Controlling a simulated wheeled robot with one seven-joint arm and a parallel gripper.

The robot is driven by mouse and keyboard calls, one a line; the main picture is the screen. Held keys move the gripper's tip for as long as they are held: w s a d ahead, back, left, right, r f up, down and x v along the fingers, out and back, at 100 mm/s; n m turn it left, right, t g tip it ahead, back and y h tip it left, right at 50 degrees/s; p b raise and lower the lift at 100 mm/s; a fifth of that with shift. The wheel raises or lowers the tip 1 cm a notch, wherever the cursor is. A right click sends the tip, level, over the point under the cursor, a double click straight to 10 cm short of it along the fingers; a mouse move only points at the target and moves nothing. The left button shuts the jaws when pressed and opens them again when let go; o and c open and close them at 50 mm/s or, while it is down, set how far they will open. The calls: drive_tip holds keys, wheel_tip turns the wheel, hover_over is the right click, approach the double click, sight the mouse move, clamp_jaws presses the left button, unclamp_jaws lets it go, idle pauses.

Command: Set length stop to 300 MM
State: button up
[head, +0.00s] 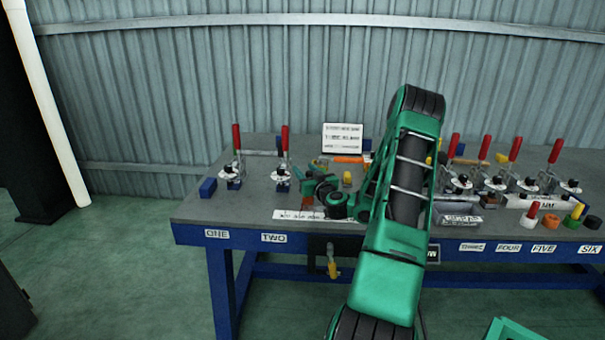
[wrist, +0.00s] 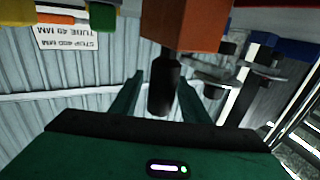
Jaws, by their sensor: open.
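In the wrist view, an orange-brown block (wrist: 195,25) with a black cylindrical knob (wrist: 163,88) fills the upper middle; it looks like the length stop. My gripper (wrist: 158,88) is open, its two teal fingers on either side of the knob. I cannot tell whether they touch it. In the head view my gripper (head: 304,180) is over the bench, left of my forearm. A white scale strip (head: 290,214) lies along the bench's front edge, partly hidden by my arm; its numbers and the stop's setting are unreadable.
The bench (head: 200,210) carries red-handled clamps (head: 236,150) at left and several at right. A sign (head: 343,138) stands behind; it shows upside down in the wrist view (wrist: 68,40). A blue block (head: 208,187) sits at the left corner. Coloured pieces (head: 550,221) lie at right.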

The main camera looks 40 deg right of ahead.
drive_tip(key=shift+c, duration=0.7)
clamp_jaws()
drive_tip(key=shift+w+a, duration=0.95)
drive_tip(key=shift+w, duration=0.2)
drive_tip(key=shift+o, duration=0.7)
unclamp_jaws()
drive_tip(key=shift+s, duration=0.1)
